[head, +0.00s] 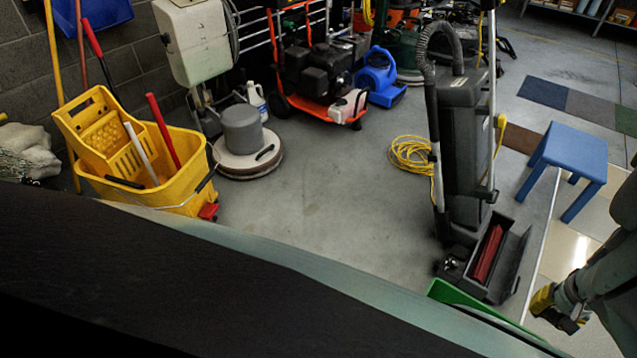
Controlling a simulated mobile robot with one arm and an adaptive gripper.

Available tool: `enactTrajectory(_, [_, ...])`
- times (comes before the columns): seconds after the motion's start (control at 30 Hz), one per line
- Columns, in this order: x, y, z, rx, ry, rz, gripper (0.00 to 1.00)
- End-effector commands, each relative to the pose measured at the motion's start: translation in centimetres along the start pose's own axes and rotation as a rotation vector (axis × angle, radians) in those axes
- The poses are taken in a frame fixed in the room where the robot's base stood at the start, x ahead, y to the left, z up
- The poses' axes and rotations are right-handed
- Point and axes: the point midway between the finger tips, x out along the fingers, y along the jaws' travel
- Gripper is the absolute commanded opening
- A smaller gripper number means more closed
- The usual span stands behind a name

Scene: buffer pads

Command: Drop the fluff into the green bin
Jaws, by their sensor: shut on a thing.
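The green bin (447,291) shows only as a strip of rim at the lower right. The fluff is too small and shaded to make out clearly there, and I see none elsewhere.
An upright vacuum (465,150) stands behind the bin rim, with a yellow cord (410,155) on the floor. A blue stool (575,150) stands behind my gripper. A yellow mop bucket (150,180) and a floor polisher (245,145) are at the left. The middle floor is clear.

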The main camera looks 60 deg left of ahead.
Motion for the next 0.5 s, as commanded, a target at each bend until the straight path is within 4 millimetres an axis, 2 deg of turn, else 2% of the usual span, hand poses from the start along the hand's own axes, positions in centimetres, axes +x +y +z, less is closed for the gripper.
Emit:
enactTrajectory(0.17, [1.3,-0.5,0.4,-0.006,0.0,0.0,0.24])
enactTrajectory(0.5, [8.5,-3.1,3.8,-0.016,-0.003,-0.001,0.24])
